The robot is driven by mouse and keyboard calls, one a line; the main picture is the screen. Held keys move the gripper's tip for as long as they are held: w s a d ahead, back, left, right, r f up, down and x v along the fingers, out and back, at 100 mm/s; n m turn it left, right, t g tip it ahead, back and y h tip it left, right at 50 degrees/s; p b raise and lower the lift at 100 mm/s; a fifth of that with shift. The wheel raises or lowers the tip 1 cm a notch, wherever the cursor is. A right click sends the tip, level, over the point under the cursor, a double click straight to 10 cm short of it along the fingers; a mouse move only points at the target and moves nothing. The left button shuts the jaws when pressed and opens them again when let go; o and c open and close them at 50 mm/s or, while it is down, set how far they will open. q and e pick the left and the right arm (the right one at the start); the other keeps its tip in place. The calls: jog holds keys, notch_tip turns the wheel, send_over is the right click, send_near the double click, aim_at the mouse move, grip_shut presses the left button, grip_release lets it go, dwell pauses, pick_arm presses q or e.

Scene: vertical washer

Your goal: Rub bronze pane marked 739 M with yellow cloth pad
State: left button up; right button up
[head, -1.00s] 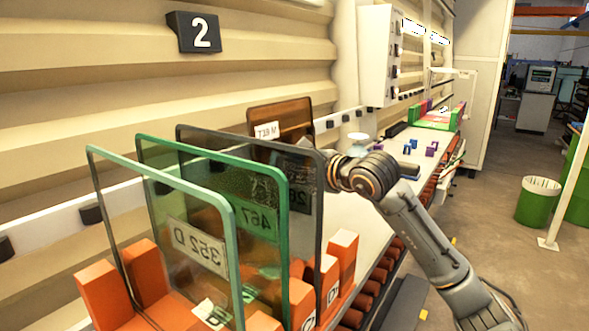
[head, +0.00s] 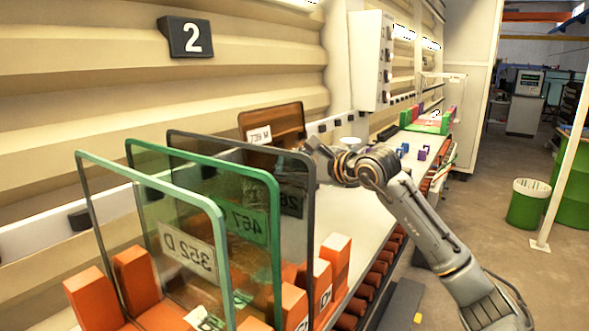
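The bronze pane (head: 287,118) stands upright at the back of the row, with a white label (head: 258,135) whose mirrored writing seems to read 739 M. Its lower part is hidden behind the dark grey pane. My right arm comes in from the right, and my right gripper (head: 318,155) is just right of the bronze pane, by the grey pane's right edge. Its fingers are dark, small and partly hidden, so their opening is unclear. I cannot make out the yellow cloth pad. My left gripper is out of view.
In front stand a clear pane (head: 185,270) marked 352 D, a green-edged pane (head: 272,235) marked 467 and a dark grey pane (head: 312,215), in orange holders (head: 338,262). Rollers edge the bench. Small blue and purple blocks (head: 423,153) lie beyond my arm.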

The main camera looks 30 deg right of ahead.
jog(key=shift+w+d+r+p, duration=0.1)
jog(key=shift+w+d+p, duration=0.25)
jog(key=shift+d, duration=0.65)
jog(key=shift+w+d+p, duration=0.15)
jog(key=shift+w+d, duration=0.35)
jog(key=shift+d, duration=0.5)
jog(key=shift+s+a+f+b, duration=0.1)
jog(key=shift+a+f+b, duration=0.1)
jog(key=shift+a+b, duration=0.1)
jog(key=shift+s+a+b, duration=0.15)
jog(key=shift+s+a, duration=0.1)
jog(key=shift+a, duration=0.4)
jog(key=shift+s+a+b, duration=0.15)
jog(key=shift+s+a, duration=0.1)
jog(key=shift+a, duration=0.35)
jog(key=shift+s+a+b, duration=0.35)
jog(key=shift+a+b, duration=0.05)
jog(key=shift+a, duration=0.45)
jog(key=a, duration=0.1)
jog(key=s+a+b, duration=0.1)
jog(key=a, duration=0.1)
jog(key=s+a, duration=0.1)
jog(key=shift+a+r, duration=0.1)
jog(key=shift+a, duration=0.3)
jog(key=shift+s, duration=0.1)
